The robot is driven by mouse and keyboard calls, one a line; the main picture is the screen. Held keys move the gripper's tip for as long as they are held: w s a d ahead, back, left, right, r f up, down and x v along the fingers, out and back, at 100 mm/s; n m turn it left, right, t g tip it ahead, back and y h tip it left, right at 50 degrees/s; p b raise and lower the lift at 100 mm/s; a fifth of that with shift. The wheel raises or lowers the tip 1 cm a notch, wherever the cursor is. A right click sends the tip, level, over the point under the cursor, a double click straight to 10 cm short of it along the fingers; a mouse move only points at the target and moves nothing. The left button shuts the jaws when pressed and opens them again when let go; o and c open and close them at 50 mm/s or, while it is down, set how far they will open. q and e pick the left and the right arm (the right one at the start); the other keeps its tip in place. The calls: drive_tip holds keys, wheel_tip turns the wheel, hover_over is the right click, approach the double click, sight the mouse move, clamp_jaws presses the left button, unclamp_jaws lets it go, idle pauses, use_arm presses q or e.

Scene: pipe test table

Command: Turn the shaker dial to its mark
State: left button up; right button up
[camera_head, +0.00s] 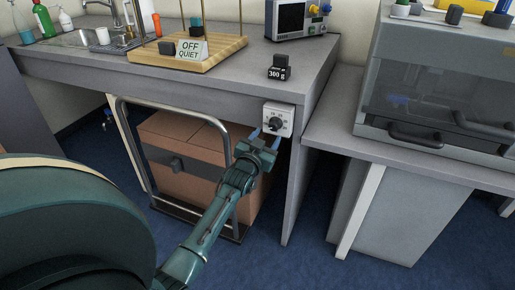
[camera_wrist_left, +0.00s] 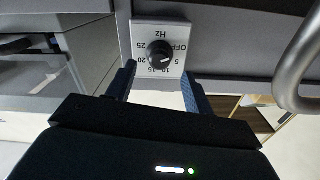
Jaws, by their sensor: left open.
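The shaker dial (camera_head: 275,123) is a round black knob on a white square panel (camera_head: 287,109) at the front edge of the grey bench. In the left wrist view the dial (camera_wrist_left: 159,53) appears upside down, with OFF, Hz and numbers printed around it. A pale pointer line on the knob points to the lower right in that view, roughly between 5 and the label below it. My left gripper (camera_head: 266,138) is open in front of the panel. In the wrist view its fingers (camera_wrist_left: 158,75) flank the panel's lower part, apart from the knob. My right gripper is not in view.
A black 300 g weight (camera_head: 278,72) and an OFF QUIET sign (camera_head: 191,50) stand on the bench above. A metal cart handle (camera_head: 133,150) and cardboard box (camera_head: 185,150) are below, left of the panel. A lidded machine (camera_head: 440,80) stands on the right bench.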

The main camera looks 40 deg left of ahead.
use_arm(q)
drive_tip(key=v, duration=0.7)
drive_tip(key=shift+s+d+p, duration=0.15)
drive_tip(key=shift+s+p, duration=0.25)
drive_tip(key=shift+p, duration=0.05)
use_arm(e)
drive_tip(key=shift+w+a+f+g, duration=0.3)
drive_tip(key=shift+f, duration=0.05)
use_arm(q)
drive_tip(key=s+d+f+m+g+h, duration=0.25)
drive_tip(key=s+d+h, duration=0.25)
drive_tip(key=s+d, duration=0.85)
drive_tip(key=s+d+r+m+g+h+p, duration=0.1)
drive_tip(key=s+d+r+g+p, duration=0.3)
drive_tip(key=p, duration=1.2)
drive_tip(key=shift+s+d+r+h, duration=0.3)
drive_tip(key=shift+s+d+h, duration=0.4)
drive_tip(key=shift+s+d, duration=1.9)
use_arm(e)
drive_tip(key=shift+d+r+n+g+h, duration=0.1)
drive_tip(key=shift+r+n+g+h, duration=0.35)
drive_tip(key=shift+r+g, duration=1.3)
use_arm(q)
drive_tip(key=shift+w+d+g, duration=0.15)
drive_tip(key=shift+w+g, duration=0.05)
drive_tip(key=shift+g, duration=0.05)
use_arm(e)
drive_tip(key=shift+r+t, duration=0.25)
